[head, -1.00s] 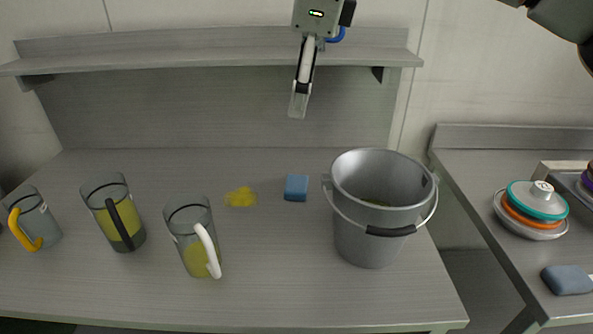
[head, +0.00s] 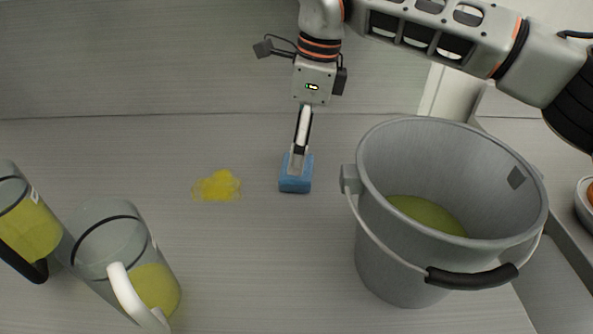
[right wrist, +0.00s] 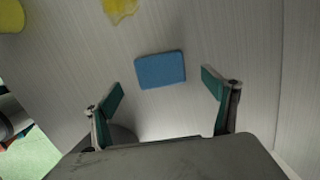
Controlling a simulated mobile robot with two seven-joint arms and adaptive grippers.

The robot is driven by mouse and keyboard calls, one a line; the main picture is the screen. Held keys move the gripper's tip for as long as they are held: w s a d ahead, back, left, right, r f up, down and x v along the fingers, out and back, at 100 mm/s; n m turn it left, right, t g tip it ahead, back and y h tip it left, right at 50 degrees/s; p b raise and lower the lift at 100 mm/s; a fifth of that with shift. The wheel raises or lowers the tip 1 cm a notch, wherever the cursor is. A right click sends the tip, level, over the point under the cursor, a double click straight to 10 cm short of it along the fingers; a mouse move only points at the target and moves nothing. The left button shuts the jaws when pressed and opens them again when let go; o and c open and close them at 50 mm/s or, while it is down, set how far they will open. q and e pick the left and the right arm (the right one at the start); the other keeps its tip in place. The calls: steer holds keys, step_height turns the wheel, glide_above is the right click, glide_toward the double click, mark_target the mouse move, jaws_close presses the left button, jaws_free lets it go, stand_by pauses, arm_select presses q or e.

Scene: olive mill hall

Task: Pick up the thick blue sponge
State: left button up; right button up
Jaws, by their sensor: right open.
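The thick blue sponge (head: 295,184) lies on the grey table between the yellow spill and the bucket. In the right wrist view the sponge (right wrist: 160,70) lies flat, beyond and between my two fingertips. My right gripper (head: 297,160) comes down from above and overlaps the sponge's upper part in the head view. In the right wrist view my right gripper (right wrist: 162,92) is open and empty, with its fingers wide apart on both sides of the sponge's width. Whether the fingers touch the sponge cannot be told. My left gripper is not in view.
A grey bucket (head: 385,255) with yellow-green liquid stands close on the right, its handle hanging in front. A yellow spill (head: 217,186) is left of the sponge. Pitchers (head: 105,243) with yellow liquid stand at the front left. The table behind the sponge is clear.

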step_height(320, 180, down, 4)
steer(key=shift+r+b, duration=0.1)
steer(key=shift+b, duration=0.35)
steer(key=shift+a+f, duration=0.1)
steer(key=shift+f, duration=0.4)
steer(key=shift+c, duration=0.2)
steer(key=c, duration=0.9)
steer(key=shift+c, duration=0.2)
steer(key=shift+r, duration=0.35)
step_height(320, 180, up, 6)
steer(key=shift+f+p, duration=0.1)
steer(key=shift+p, duration=0.6)
arm_select(q)
steer(key=p, duration=0.1)
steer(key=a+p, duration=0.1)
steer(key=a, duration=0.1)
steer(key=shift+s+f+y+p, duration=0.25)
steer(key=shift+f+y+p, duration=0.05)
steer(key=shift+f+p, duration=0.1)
arm_select(e)
step_height(320, 180, up, 14)
steer(key=shift+f, duration=0.15)
